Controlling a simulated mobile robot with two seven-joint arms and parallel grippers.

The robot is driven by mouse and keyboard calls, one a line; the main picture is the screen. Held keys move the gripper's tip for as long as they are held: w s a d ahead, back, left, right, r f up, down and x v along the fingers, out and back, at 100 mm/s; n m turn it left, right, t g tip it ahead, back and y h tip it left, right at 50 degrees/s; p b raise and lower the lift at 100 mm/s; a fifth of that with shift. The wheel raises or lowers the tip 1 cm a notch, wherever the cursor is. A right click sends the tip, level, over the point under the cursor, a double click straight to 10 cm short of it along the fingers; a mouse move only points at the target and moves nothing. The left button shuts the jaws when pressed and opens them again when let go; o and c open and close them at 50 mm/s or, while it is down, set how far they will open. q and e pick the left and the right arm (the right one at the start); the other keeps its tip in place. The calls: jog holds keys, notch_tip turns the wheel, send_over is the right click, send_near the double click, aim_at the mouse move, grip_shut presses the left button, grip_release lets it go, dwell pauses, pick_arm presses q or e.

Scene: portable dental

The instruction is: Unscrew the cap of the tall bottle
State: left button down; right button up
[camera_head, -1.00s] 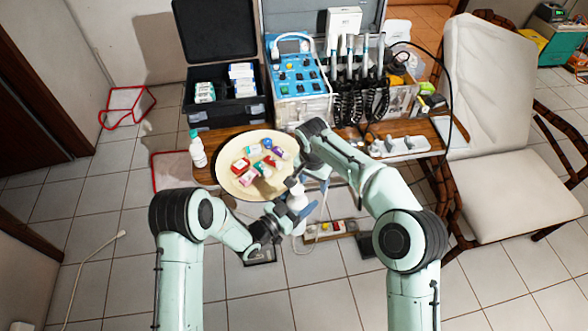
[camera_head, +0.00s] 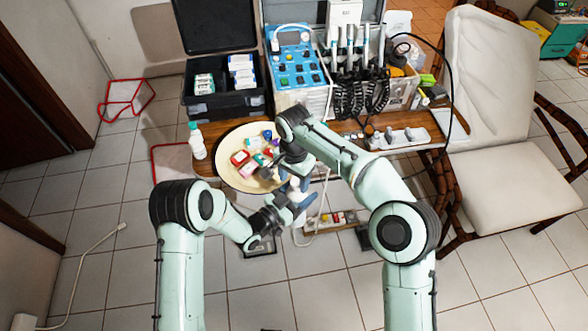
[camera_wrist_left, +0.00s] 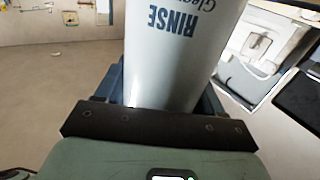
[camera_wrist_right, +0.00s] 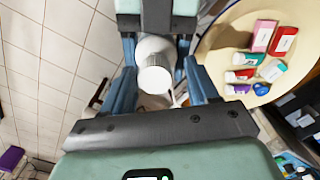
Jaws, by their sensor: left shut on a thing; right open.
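A white bottle with blue RINSE lettering (camera_wrist_left: 172,50) is in my left gripper (camera_wrist_left: 165,88), its body between the two fingers. In the right wrist view its white ribbed cap (camera_wrist_right: 154,78) faces the camera, in front of the left gripper. My right gripper (camera_wrist_right: 159,75) is open, with its blue fingers on either side of the cap and visible gaps beside it. In the head view my right gripper (camera_head: 297,170) is just above my left gripper (camera_head: 288,202), and the bottle is mostly hidden between them.
A round cream tray (camera_head: 228,172) with several small boxes and vials lies on the wooden table close behind the grippers. Another white bottle with a teal cap (camera_head: 197,145) stands left of it. A black case (camera_head: 222,108) and a blue control unit (camera_head: 297,68) are behind.

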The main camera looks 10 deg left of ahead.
jog(key=shift+f, duration=0.4)
